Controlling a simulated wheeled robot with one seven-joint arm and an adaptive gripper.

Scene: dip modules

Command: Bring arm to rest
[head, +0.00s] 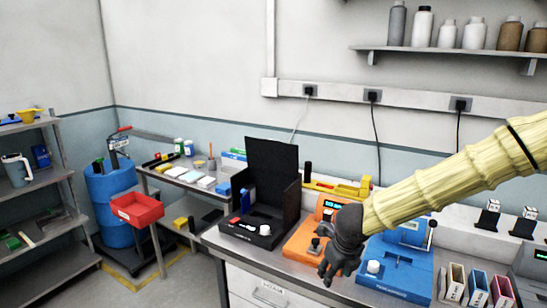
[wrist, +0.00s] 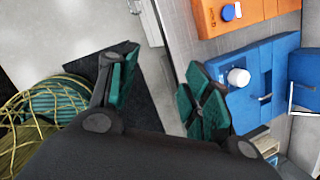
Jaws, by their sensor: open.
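My gripper (head: 333,268) is at the end of my yellow-sleeved arm, which reaches in from the right in the head view. It hangs in front of the bench, over or near its front edge, between the orange device (head: 305,240) and the blue device (head: 398,272). In the wrist view my gripper (wrist: 162,95) is open, its two green-padded fingers apart with nothing between them. Grey floor shows past the left finger and the bench edge past the right one. The blue device (wrist: 255,75) shows behind the right finger, partly hidden.
A black open-lidded box (head: 272,170) stands left on the bench (head: 215,237). Small coloured holders (head: 476,290) stand at the right. Further left are a red tray (head: 137,208), a blue drum (head: 110,185) and a shelf rack (head: 30,190). Bottles line a wall shelf (head: 440,50).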

